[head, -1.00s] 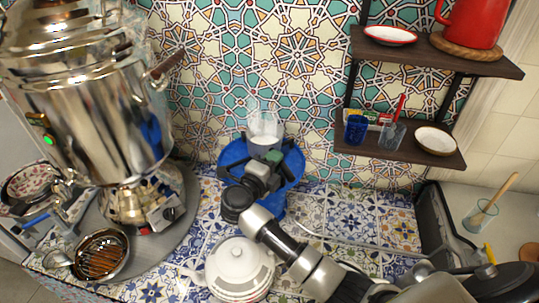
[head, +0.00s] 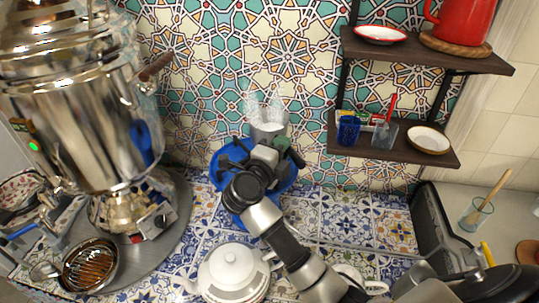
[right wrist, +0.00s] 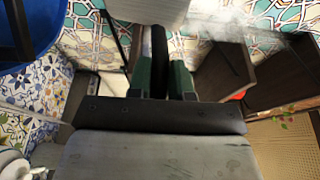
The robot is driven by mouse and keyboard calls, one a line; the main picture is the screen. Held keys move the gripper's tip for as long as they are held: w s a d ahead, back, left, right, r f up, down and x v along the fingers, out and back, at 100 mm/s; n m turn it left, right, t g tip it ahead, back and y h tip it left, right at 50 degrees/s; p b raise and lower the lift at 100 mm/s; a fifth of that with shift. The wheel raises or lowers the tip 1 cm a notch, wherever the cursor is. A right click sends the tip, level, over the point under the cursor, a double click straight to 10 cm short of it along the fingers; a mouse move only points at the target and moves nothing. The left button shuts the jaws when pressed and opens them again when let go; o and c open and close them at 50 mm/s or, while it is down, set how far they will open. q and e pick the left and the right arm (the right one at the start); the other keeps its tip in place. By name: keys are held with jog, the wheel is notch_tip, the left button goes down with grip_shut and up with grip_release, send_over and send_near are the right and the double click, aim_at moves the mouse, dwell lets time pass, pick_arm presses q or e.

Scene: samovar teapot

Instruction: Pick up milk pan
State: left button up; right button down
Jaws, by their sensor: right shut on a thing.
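The milk pan (head: 268,122) is a small pale pan with steam rising from it, in front of the tiled wall in the head view. My right gripper (head: 274,156) is shut on its handle and partly hides the pan. In the right wrist view the dark handle (right wrist: 159,58) stands between the green finger pads, and the pan's pale side (right wrist: 150,10) is at the top edge. The pan is above and beside a blue round stand (head: 222,160); the arm covers much of that stand. My left gripper is not in view.
A large shiny samovar (head: 85,120) stands at the left, with a strainer-like pan (head: 90,265) in front. A white teapot (head: 230,268) is close to my right arm. Wooden shelves (head: 430,50) with a red jug (head: 465,20) project from the wall at the right.

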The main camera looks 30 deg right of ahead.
jog(key=s+d+r+b, duration=0.1)
jog(key=s+d+r, duration=0.4)
jog(key=d, duration=0.1)
jog(key=shift+s, duration=0.25)
dwell(0.3)
jog(key=shift+f, duration=0.1)
dwell(0.8)
